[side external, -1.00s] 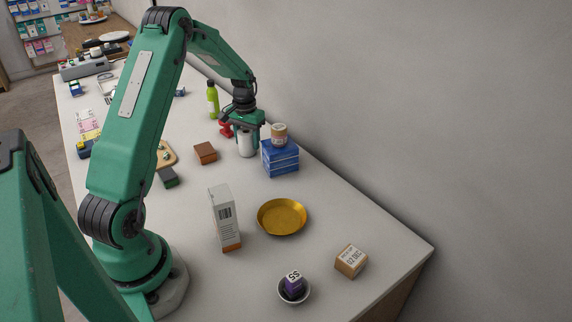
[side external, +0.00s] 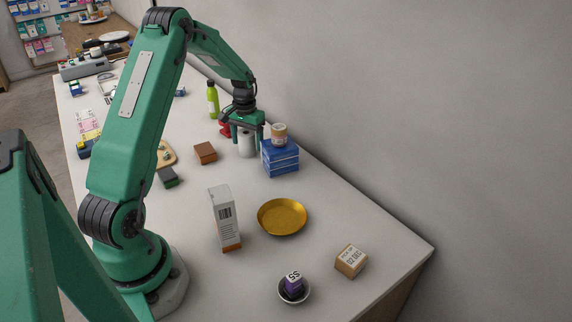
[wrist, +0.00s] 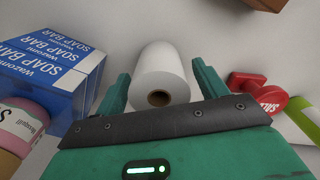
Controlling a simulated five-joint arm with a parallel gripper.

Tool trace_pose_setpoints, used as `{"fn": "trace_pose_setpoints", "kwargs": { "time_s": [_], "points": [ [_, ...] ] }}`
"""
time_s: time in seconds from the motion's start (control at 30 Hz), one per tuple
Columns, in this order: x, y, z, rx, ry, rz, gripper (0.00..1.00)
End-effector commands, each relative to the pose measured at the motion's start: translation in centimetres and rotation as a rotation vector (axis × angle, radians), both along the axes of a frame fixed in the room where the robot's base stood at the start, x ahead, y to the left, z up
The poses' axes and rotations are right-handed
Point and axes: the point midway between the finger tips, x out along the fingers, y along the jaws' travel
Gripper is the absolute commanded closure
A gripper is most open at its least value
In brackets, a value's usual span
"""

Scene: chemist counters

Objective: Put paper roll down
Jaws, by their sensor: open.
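The white paper roll (side external: 247,144) stands upright on the counter next to the blue boxes. My gripper (side external: 247,138) is above and around it, with its jaws open. In the wrist view the roll (wrist: 160,82) shows between the two green fingers of my gripper (wrist: 160,85), its brown core facing the camera. A gap shows between the roll and each finger.
Blue soap bar boxes (side external: 281,160) are stacked close to the right, with a jar (side external: 279,134) on top. A red object (side external: 225,129) and a green bottle (side external: 212,100) stand close behind. A brown box (side external: 205,153) is to the left.

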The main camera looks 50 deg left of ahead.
Motion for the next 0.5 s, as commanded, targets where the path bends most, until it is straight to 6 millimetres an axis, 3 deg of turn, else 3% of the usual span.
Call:
{"fn": "trace_pose_setpoints", "kwargs": {
  "time_s": [0.27, 0.5],
  "points": [
    [0.1, 0.1, 2.4, 0.002, -0.004, 0.000, 0.28],
    [0.1, 0.1, 6.2, 0.003, -0.004, 0.000, 0.28]
  ]
}}
